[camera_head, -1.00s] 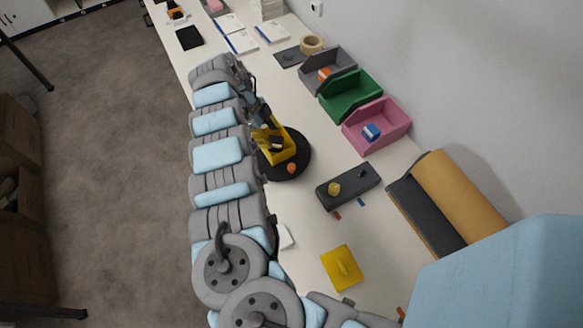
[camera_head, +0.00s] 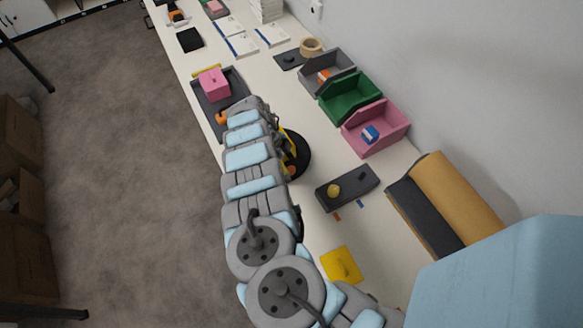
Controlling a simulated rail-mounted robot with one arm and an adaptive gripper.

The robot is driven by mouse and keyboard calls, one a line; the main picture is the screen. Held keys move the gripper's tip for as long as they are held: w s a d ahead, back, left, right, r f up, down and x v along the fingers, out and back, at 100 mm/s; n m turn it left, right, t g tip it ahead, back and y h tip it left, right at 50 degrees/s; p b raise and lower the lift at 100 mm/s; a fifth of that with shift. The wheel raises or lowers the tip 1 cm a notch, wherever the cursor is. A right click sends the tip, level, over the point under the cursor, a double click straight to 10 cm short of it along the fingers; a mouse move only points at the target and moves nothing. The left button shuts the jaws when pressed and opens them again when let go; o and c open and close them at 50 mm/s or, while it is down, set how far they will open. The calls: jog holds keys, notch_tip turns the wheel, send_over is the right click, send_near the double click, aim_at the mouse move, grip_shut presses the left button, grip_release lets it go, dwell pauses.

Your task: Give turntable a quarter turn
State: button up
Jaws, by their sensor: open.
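The turntable (camera_head: 302,153) is a black round disc on the white table, right beside my arm. My arm covers its left part. A yellow bin (camera_head: 286,138) stands on it, mostly hidden behind my arm; only a strip of it shows. A small orange knob (camera_head: 292,170) sits near the disc's front edge. My gripper is hidden behind my own arm links around the turntable's left side, so its fingers and any contact with the disc cannot be seen.
Grey, green (camera_head: 349,98) and pink (camera_head: 376,128) bins line the wall side. A dark tray (camera_head: 208,103) with a pink block (camera_head: 214,84) lies beyond my arm. A dark block with a yellow knob (camera_head: 334,190) and a yellow plate (camera_head: 341,265) lie nearer.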

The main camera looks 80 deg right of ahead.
aim_at(291, 169)
jog(key=shift+x, duration=1.75)
jog(key=shift+w, duration=0.1)
grip_shut()
